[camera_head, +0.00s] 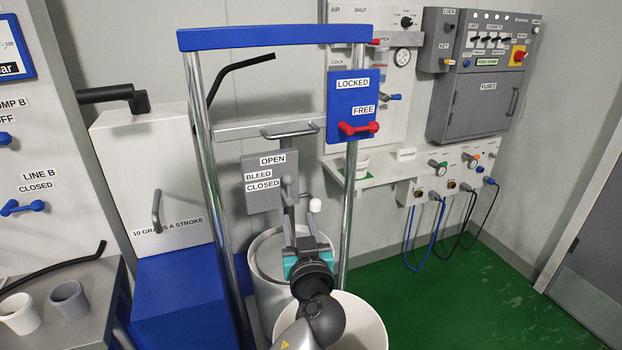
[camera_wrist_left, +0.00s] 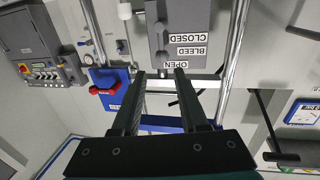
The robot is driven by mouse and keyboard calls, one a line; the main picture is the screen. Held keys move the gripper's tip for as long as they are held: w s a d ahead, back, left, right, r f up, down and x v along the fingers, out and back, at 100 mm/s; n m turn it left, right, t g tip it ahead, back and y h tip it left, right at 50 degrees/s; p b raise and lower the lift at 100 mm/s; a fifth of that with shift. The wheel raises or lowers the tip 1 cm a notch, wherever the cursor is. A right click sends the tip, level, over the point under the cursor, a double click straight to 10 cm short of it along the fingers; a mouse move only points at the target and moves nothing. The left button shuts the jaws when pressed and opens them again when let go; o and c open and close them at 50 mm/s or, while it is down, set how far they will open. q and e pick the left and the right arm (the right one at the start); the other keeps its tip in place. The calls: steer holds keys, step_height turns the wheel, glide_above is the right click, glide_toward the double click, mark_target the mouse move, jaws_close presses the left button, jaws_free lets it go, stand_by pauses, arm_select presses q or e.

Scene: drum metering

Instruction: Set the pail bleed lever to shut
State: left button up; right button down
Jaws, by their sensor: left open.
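The grey bleed plate (camera_head: 256,166) carries the labels OPEN, BLEED and CLOSED from top to bottom. The small grey bleed lever (camera_head: 288,184) is at the plate's right side, beside the CLOSED label. In the left wrist view, which is upside down, the lever (camera_wrist_left: 159,28) also lies by CLOSED. My left gripper (camera_head: 298,212) is below the plate, its fingers pointing up toward it. In the left wrist view my left gripper (camera_wrist_left: 160,73) is open, with nothing between the fingers and the lever beyond the tips. My right gripper is not in view.
A chrome frame with a blue top bar (camera_head: 270,36) surrounds the plate. A red lever (camera_head: 358,128) sits on the blue LOCKED/FREE plate at right. A white-knobbed handle (camera_head: 314,205) is close to my left gripper. A white pail (camera_head: 368,318) stands below.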

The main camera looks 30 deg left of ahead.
mark_target(289, 187)
arm_select(q)
steer(key=x, duration=1.5)
steer(key=shift+s+a, duration=0.15)
steer(key=shift+c, duration=0.3)
steer(key=c, duration=0.6)
jaws_close()
steer(key=shift+r, duration=0.15)
